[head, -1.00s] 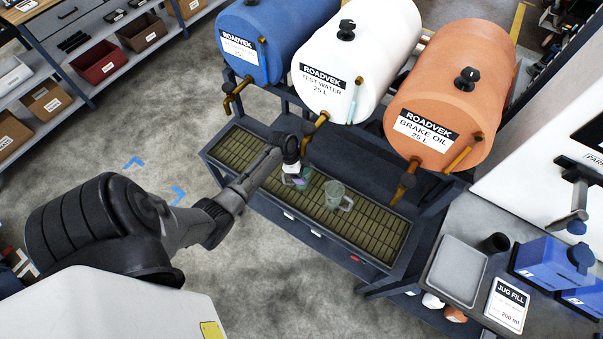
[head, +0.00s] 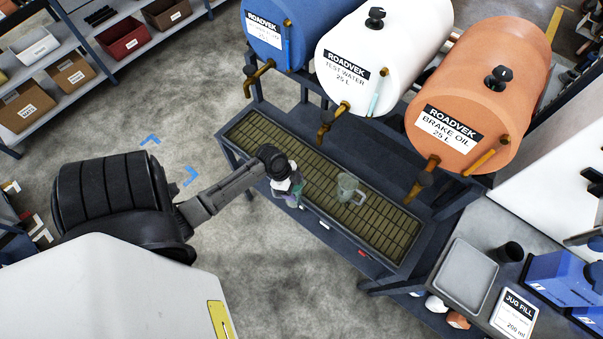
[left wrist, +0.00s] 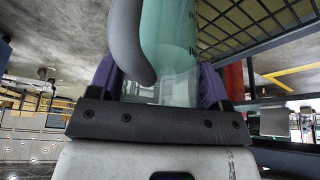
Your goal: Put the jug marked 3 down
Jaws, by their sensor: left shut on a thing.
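My left gripper (head: 288,187) is at the front edge of the drip tray (head: 246,163), shut on a clear jug. In the left wrist view the gripper (left wrist: 158,82) has a purple finger on each side of the jug (left wrist: 172,35). The held jug looks greenish, with a grey handle and dark marks at its side; no number is readable. In the head view it is mostly hidden by the gripper. A second clear jug (head: 347,189) stands upright on the grate, right of my gripper; its number is not readable. My right gripper is not in view.
Blue (head: 278,30), white TEST WATER (head: 375,55) and orange BRAKE OIL (head: 478,95) drums with taps hang over the tray. At right a side bench holds a grey tray (head: 464,274), a black cup (head: 511,251) and a JUG FILL sign (head: 514,312). The grate's right part is clear.

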